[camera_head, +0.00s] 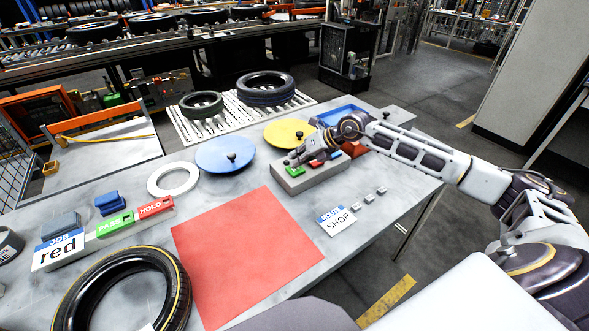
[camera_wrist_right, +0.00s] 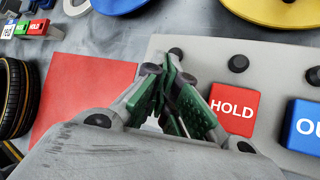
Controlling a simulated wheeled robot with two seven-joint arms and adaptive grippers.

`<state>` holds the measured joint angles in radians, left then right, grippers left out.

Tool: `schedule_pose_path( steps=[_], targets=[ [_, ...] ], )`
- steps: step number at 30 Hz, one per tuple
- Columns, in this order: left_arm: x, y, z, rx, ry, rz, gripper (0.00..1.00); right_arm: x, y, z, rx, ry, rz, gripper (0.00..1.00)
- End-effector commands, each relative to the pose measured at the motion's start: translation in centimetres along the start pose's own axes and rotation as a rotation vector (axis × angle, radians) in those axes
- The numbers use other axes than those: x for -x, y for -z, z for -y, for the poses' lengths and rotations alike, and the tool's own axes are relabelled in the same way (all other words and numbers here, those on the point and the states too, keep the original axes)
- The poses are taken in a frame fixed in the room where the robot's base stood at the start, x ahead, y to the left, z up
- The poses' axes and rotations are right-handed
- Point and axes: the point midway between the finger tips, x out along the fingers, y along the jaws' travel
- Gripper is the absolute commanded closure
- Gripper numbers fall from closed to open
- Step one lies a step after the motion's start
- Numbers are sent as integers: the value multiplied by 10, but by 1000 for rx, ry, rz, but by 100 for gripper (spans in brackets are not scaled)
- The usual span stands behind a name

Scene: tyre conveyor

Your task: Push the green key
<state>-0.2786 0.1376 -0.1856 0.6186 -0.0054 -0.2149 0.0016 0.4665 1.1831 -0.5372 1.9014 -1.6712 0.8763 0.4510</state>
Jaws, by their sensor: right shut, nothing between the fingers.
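The green key (camera_head: 294,171) is at the left end of a grey key box (camera_head: 320,177) on the table. Beside it on the box are a red key (camera_wrist_right: 233,110) marked HOLD and a partly visible blue key (camera_wrist_right: 305,128). My right gripper (camera_head: 292,160) is shut and empty, with its fingertips just above the green key's end of the box; I cannot tell whether they touch it. In the right wrist view, the closed fingers (camera_wrist_right: 168,68) are left of the HOLD key and mostly hide the green key. My left gripper is not in view.
A red mat (camera_head: 245,255), blue disc (camera_head: 225,154), yellow disc (camera_head: 290,133) and white ring (camera_head: 173,180) lie nearby. A SHOP card (camera_head: 337,220) and small grey blocks are in front of the box. A tyre (camera_head: 125,290) lies at the front left.

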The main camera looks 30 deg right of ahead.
Motion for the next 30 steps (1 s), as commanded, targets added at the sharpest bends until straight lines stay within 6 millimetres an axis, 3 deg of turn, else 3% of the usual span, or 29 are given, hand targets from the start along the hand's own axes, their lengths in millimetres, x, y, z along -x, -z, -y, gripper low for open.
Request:
schedule_pose_path(
  steps=[30],
  targets=[
    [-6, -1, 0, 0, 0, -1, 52, -6, 5, 4, -1, 0, -3, 100]
  ],
)
